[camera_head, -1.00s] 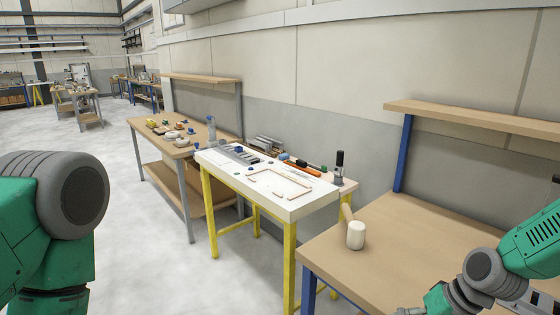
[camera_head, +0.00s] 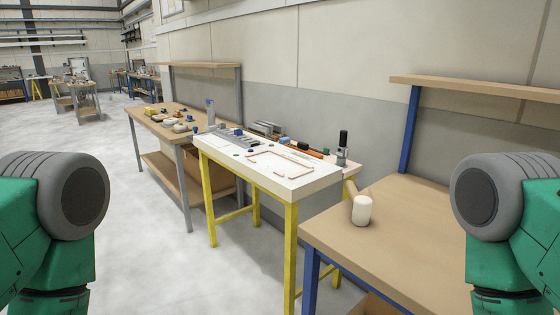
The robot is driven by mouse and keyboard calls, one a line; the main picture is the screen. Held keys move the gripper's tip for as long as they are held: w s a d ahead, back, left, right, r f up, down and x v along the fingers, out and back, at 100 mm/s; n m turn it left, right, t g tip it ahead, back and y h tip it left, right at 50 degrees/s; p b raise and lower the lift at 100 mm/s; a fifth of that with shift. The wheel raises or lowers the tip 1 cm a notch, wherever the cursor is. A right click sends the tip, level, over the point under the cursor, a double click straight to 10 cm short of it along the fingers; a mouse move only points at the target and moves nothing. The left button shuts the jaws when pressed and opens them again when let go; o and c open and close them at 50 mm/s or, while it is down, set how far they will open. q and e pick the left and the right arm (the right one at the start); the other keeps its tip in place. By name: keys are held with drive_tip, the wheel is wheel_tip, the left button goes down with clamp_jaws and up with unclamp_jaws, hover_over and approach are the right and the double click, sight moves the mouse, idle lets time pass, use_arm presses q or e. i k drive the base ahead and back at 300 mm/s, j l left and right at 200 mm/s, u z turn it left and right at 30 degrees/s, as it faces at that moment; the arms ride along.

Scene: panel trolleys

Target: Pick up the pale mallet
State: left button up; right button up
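The pale mallet (camera_head: 361,210) lies on the wooden workbench at the right, near its left edge. Its head is a whitish cylinder, and its tan handle points back and to the left. My left and right arms show only as green and grey links at the two lower sides of the view. Neither gripper is in view, and nothing touches the mallet.
The wooden workbench (camera_head: 408,232) with blue legs is otherwise bare where it shows, with a shelf (camera_head: 480,88) above its back. A white-topped table (camera_head: 222,160) with yellow legs, carrying small tools, stands to its left. Another wooden bench (camera_head: 145,118) stands beyond. Grey floor is open at left.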

sight(362, 204)
drive_tip(key=i+j, duration=0.15)
drive_tip(key=j, duration=0.15)
drive_tip(key=i+j, duration=0.1)
drive_tip(key=j, duration=0.25)
drive_tip(key=i+j+z, duration=0.1)
drive_tip(key=j, duration=0.2)
drive_tip(key=i+j, duration=0.15)
drive_tip(key=j, duration=0.2)
